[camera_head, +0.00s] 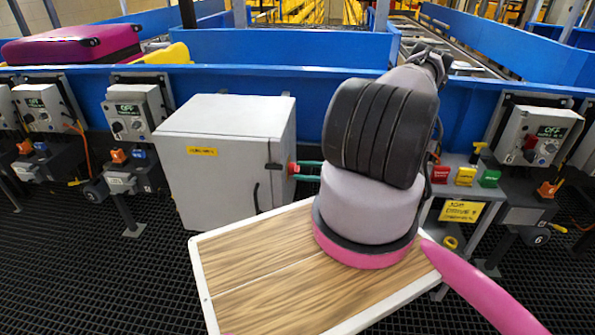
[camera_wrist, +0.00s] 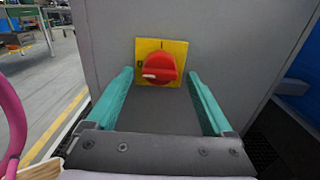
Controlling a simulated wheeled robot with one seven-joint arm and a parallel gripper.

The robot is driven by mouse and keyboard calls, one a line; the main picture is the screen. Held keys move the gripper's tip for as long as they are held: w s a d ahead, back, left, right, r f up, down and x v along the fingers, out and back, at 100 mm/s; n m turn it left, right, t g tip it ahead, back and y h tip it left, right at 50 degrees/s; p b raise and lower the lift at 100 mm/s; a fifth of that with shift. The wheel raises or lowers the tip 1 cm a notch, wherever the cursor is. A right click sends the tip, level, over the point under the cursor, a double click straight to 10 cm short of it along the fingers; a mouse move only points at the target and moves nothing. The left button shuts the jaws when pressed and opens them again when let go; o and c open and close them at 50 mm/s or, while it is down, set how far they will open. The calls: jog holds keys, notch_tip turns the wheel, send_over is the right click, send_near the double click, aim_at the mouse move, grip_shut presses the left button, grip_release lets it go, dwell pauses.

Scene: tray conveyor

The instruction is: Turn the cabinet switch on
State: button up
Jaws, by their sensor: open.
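The grey cabinet (camera_head: 225,155) stands left of centre in the head view. Its switch is on the right side face, a red knob (camera_wrist: 158,69) on a yellow plate (camera_wrist: 180,50) in the wrist view. The knob's white mark points left, toward the 0-like mark; an I mark is at the top. The switch also shows as a small red bit in the head view (camera_head: 292,168). My gripper (camera_wrist: 160,78) is open, with teal fingers on either side of the knob and nothing between them. I cannot tell whether either finger touches it. My arm hides part of the head view.
A wood-topped board with a white rim (camera_head: 265,280) lies below my arm. Blue conveyor walls (camera_head: 270,80) run behind the cabinet. Control boxes marked OFF (camera_head: 128,110) stand left and right. A post with red, yellow and green buttons (camera_head: 465,177) is right of my arm.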

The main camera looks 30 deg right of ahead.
jog(key=shift+x, duration=1.05)
grip_shut()
